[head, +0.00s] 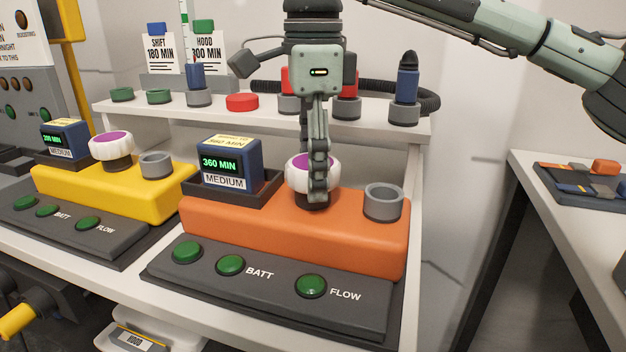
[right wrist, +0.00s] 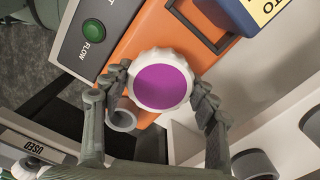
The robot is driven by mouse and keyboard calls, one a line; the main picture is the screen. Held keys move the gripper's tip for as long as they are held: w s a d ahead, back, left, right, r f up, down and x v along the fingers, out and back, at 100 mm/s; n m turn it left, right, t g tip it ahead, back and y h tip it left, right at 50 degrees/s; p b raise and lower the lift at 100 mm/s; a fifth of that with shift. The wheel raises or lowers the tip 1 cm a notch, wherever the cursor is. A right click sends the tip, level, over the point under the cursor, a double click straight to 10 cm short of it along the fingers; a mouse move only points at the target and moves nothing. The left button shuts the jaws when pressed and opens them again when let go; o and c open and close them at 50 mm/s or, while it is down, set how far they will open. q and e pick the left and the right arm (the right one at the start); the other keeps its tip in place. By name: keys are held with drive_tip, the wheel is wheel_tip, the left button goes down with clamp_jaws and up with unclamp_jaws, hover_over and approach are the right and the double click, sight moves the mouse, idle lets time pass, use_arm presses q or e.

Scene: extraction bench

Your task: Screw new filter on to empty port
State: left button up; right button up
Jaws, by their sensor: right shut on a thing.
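A white ribbed filter with a purple top (head: 298,178) is at the left port of the orange unit (head: 250,225), above a dark collar. My right gripper (head: 318,190) comes down over it from above and is shut on it. In the right wrist view the fingers lie on both sides of the filter (right wrist: 162,82). The filter looks upright; whether its thread is engaged is hidden. An empty grey port (head: 384,203) stands to the right on the same unit; it also shows in the right wrist view (right wrist: 122,120). My left gripper is not in view.
A blue battery reading 360 MIN (head: 230,165) sits left of the filter. A yellow unit (head: 110,192) with its own filter (head: 110,146) and empty port (head: 156,165) stands left. A shelf (head: 270,115) with caps and cartridges is behind. Another table (head: 560,205) is right.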

drive_tip(key=m+b, duration=0.1)
drive_tip(key=m, duration=0.6)
drive_tip(key=shift+f+b, duration=0.1)
drive_tip(key=shift+b, duration=0.2)
drive_tip(key=m+b, duration=0.1)
drive_tip(key=m, duration=0.4)
drive_tip(key=shift+m, duration=0.3)
drive_tip(key=shift+m+b, duration=0.3)
drive_tip(key=shift+m, duration=0.9)
drive_tip(key=o, duration=1.4)
drive_tip(key=shift+c, duration=0.2)
